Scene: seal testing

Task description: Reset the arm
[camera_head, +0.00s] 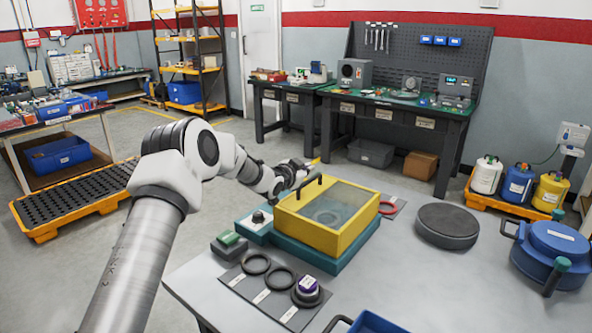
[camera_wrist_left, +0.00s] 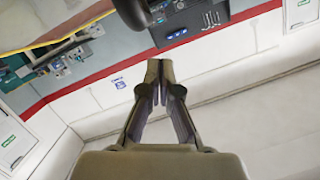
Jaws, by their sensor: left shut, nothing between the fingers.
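My left arm comes in from the left in the head view and reaches out over the bench. Its gripper (camera_head: 312,163) is small and dark there, near the back-left corner of the yellow-framed test box (camera_head: 352,236), beyond its black handle (camera_head: 309,183). In the left wrist view the two fingers (camera_wrist_left: 158,68) meet at their tips, with nothing between them. Behind them are a tilted wall with a red stripe and a far workbench. The box's clear lid is down, with a ring dimly visible inside. My right gripper is not in view.
On the grey bench (camera_head: 398,290) lie several black rings on a dark mat (camera_head: 236,285), a round dark disc (camera_head: 447,224) and a blue pot (camera_head: 552,249). A teal unit with a black knob (camera_head: 259,217) stands left of the box. The bench's front centre-right is clear.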

